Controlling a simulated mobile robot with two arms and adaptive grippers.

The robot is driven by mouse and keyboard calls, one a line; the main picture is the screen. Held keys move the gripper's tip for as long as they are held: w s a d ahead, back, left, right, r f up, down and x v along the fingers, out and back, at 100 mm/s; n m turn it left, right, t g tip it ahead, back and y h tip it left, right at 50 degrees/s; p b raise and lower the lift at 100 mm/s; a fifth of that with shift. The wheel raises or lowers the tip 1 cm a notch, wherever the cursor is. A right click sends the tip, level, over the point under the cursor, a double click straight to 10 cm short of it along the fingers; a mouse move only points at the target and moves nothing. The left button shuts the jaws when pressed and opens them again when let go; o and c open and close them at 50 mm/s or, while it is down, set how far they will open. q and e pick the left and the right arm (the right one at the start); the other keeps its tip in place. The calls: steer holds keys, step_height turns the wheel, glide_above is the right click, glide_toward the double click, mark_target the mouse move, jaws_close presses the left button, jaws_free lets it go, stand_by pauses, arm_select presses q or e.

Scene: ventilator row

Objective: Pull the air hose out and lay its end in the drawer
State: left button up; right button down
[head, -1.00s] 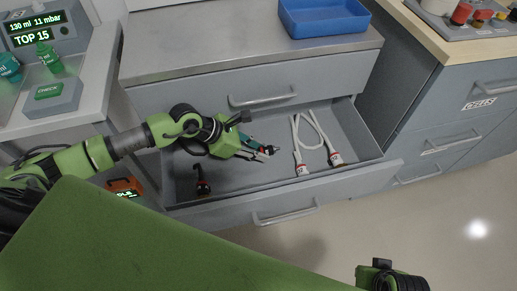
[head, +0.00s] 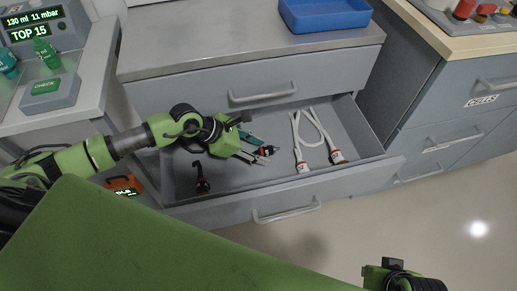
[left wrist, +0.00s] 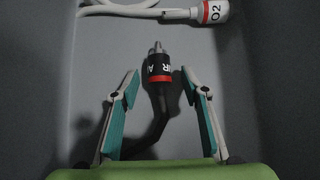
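The black air hose (left wrist: 155,125) lies in the open drawer (head: 235,182). Its end (left wrist: 159,68), black and white with a red band and a metal tip, reads partly "AIR". The end also shows in the head view (head: 267,150), by the left fingertips. My left gripper (left wrist: 163,82) is open, with its teal-padded fingers apart on either side of the hose and a gap to each. The gripper's palm hides the rest of this hose stretch. A dark fitting with a red part (head: 202,181) stands at the drawer's left. My right gripper's fingers are not seen.
A white O2 hose (head: 302,140) lies looped at the drawer's right, with two white-and-red ends. A closed drawer (head: 205,97) is above. A blue tray (head: 325,28) stands on the counter. A monitor (head: 38,28) is at the upper left. The drawer front (head: 225,215) bounds the near side.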

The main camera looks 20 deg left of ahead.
arm_select(q)
steer(key=s+a+r+p, duration=0.2)
steer(key=a+r, duration=0.1)
steer(key=r, duration=0.5)
steer(key=s+a+r+p, duration=0.2)
steer(key=a+r+p, duration=0.1)
steer(key=r, duration=0.5)
steer(key=shift+s+a+r, duration=0.25)
steer(key=shift+a+r, duration=0.1)
steer(key=shift+r, duration=0.05)
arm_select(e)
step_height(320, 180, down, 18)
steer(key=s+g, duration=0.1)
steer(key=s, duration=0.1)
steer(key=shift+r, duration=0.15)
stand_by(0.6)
